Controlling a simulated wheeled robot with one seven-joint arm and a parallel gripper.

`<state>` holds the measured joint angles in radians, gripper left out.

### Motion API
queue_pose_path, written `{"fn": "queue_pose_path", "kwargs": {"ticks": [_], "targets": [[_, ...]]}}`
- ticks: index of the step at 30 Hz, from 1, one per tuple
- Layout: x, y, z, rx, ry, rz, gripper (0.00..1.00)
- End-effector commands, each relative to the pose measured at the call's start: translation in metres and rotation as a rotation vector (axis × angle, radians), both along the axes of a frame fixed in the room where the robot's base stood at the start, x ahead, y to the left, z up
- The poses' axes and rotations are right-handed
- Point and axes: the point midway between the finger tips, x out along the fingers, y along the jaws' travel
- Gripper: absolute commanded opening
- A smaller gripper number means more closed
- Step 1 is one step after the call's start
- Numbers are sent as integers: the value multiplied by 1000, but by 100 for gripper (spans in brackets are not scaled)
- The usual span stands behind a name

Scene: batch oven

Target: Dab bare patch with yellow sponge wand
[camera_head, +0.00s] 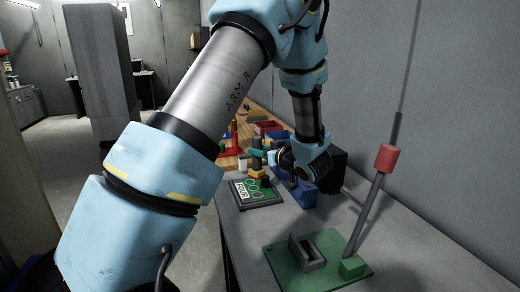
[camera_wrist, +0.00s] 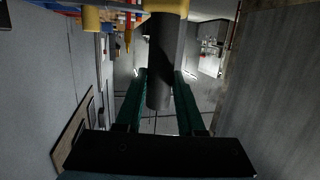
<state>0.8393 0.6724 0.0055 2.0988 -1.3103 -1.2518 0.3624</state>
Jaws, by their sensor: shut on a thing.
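My gripper (camera_head: 260,153) is above the far side of the grey bench, its teal fingers pointing left. In the wrist view, the fingers (camera_wrist: 160,88) are closed on the dark round handle of the sponge wand (camera_wrist: 160,60). A yellow end (camera_wrist: 165,6) of the wand shows at the top edge of that view. The bare patch cannot be told apart. Contact between wand and board cannot be made out.
A green plate (camera_head: 318,262) with a grey open block and a green foot stands nearer on the bench; a tilted rod with a red collar (camera_head: 386,158) rises from it. A blue holder (camera_head: 297,190) stands right of the board. Several coloured items crowd the wooden top behind. A wall bounds the right.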

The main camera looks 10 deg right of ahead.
Motion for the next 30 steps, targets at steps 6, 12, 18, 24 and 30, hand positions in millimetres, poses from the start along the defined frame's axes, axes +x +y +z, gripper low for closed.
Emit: {"fn": "queue_pose_path", "kwargs": {"ticks": [6,12,18,24,30], "targets": [[0,0,-20,1,-1,0,0],[0,0,-35,0,-1,0,0],[0,0,-50,0,-1,0,0],[0,0,-63,1,-1,0,0],[0,0,-66,0,-1,0,0]]}}
